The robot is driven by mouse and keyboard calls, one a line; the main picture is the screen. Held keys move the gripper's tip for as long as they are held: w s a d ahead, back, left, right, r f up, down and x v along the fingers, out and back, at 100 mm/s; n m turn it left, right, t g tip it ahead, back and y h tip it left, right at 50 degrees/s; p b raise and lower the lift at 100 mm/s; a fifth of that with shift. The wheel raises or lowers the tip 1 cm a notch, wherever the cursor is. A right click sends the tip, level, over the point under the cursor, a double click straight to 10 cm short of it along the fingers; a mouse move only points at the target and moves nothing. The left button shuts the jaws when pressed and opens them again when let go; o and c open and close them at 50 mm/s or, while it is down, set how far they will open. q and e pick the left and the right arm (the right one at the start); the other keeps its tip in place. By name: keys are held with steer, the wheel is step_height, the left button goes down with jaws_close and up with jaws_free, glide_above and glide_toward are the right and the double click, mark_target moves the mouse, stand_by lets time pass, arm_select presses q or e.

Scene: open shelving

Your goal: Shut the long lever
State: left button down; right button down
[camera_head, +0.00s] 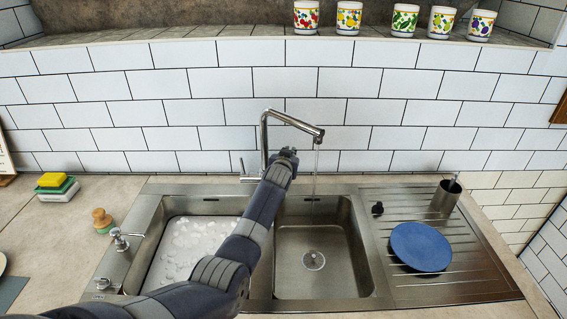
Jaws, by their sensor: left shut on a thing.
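A tall chrome tap (264,135) stands behind the sink, its spout angled to the right. A thin stream of water (315,172) falls from the spout into the right basin. A thin upright lever (242,167) shows at the left of the tap's base. My left gripper (288,154) is just right of the tap's column, below the spout. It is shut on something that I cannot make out. My arm hides part of the tap's base. My right gripper is not in view.
The left basin (157,250) holds foamy water; the right basin (345,270) has a drain. A blue plate (421,246) and a metal cup (445,197) are on the drainboard. A soap pump (119,239), brush (102,219) and sponges (53,180) are left. Several cups line the ledge.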

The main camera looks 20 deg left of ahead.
arm_select(q)
steer(key=shift+w+a+r+g, duration=0.15)
steer(key=shift+w+r+g, duration=0.05)
steer(key=shift+g, duration=0.1)
steer(key=shift+w+f+p, duration=0.15)
steer(key=shift+p, duration=0.25)
steer(key=shift+g, duration=0.3)
steer(key=c, duration=1.7)
jaws_free()
steer(key=shift+f, duration=0.1)
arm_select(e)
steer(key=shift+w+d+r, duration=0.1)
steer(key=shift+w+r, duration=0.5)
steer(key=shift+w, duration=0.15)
